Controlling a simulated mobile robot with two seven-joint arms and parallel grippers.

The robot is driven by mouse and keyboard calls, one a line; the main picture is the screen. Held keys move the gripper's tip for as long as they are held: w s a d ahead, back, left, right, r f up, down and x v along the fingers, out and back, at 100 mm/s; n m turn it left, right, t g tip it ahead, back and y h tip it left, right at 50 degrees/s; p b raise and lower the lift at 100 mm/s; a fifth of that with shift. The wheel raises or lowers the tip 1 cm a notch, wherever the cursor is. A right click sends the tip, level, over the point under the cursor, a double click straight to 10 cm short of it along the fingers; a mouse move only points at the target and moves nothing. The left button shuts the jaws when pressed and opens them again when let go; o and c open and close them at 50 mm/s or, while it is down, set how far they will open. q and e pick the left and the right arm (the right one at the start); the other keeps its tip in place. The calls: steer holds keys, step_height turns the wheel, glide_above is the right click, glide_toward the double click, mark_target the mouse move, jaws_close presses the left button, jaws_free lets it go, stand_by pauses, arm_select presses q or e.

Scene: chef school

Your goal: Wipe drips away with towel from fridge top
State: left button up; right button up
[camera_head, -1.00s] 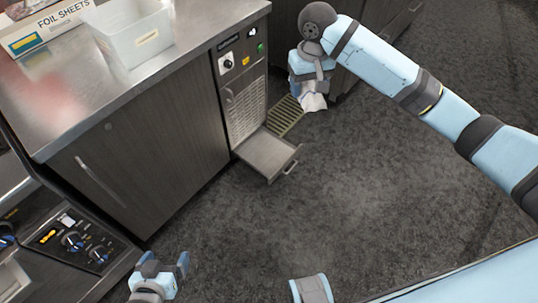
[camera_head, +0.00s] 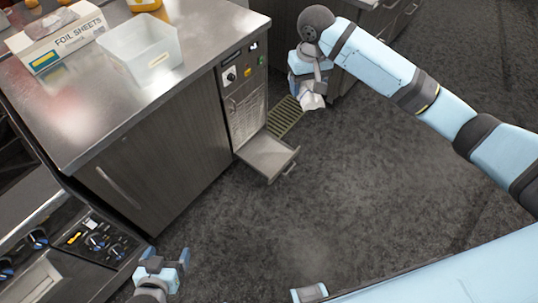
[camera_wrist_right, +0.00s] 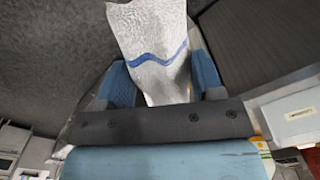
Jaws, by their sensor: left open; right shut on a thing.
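The towel is white with a blue stripe. In the right wrist view, the towel (camera_wrist_right: 150,40) is pinched between the blue fingers of my right gripper (camera_wrist_right: 160,84). In the head view the towel (camera_head: 312,102) hangs below my right gripper (camera_head: 308,88), beyond the open drawer and apart from the counter. The steel top (camera_head: 80,100) of the dark cabinet unit is at upper left. A reddish blur shows on its left part; I cannot tell if it is drips or a reflection. My left gripper (camera_head: 168,262) is open and empty at lower left, over the floor.
On the steel top stand a clear plastic bin (camera_head: 140,52) and a foil sheets box (camera_head: 58,42). A metal drawer (camera_head: 268,155) juts out at the cabinet's right end near a floor grate (camera_head: 284,116). Knobbed equipment (camera_head: 95,243) stands at lower left. The floor at centre is clear.

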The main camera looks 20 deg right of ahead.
steer(key=shift+r+p, duration=2.75)
steer(key=shift+p, duration=0.35)
steer(key=shift+r+p, duration=0.35)
steer(key=shift+p, duration=0.15)
steer(key=shift+f, duration=0.1)
